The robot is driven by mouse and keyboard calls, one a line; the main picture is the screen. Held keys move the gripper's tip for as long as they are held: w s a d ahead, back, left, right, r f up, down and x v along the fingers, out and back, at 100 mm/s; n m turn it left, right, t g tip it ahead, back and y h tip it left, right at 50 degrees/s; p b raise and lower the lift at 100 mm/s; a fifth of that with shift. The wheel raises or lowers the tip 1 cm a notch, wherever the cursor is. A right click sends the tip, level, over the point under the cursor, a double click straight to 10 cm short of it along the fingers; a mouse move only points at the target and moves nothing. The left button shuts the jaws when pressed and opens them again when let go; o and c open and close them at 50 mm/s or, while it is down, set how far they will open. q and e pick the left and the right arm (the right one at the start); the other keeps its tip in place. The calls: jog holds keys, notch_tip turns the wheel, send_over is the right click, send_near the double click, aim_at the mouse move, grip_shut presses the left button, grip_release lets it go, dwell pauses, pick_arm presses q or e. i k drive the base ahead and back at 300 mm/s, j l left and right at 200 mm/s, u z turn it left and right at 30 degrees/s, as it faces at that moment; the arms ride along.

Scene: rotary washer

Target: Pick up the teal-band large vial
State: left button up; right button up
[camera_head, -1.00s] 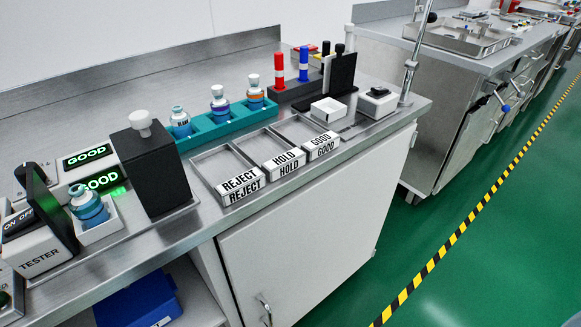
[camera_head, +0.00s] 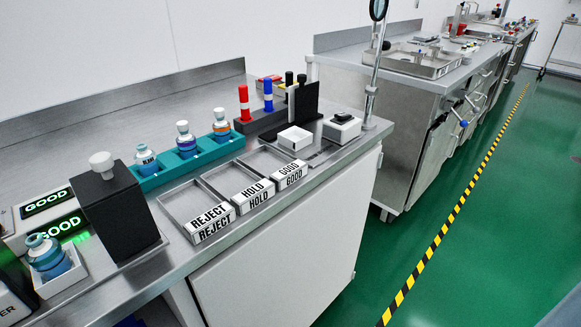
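A vial with a teal band around its upper part and a blue body (camera_head: 47,257) stands upright in a small white square holder (camera_head: 62,282) at the lower left, beside the lit GOOD display. Three more vials stand in the teal rack (camera_head: 165,179): one with a dark-lettered label (camera_head: 146,161), one with a purple band (camera_head: 186,141) and one with an orange band (camera_head: 221,126). The rack hides their lower parts. I cannot compare sizes surely. Neither of my grippers shows in the view.
A black block with a white knob (camera_head: 113,213) stands right of the white holder. Trays marked REJECT (camera_head: 209,223), HOLD (camera_head: 254,195) and GOOD (camera_head: 290,173) line the counter's front. Red (camera_head: 244,103) and blue (camera_head: 268,95) posts stand behind. Green floor at right is clear.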

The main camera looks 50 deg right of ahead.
aim_at(47, 256)
jog(key=k+j+z, duration=0.15)
jog(key=z, duration=0.2)
jog(key=k+z, duration=0.55)
jog(key=z, duration=0.15)
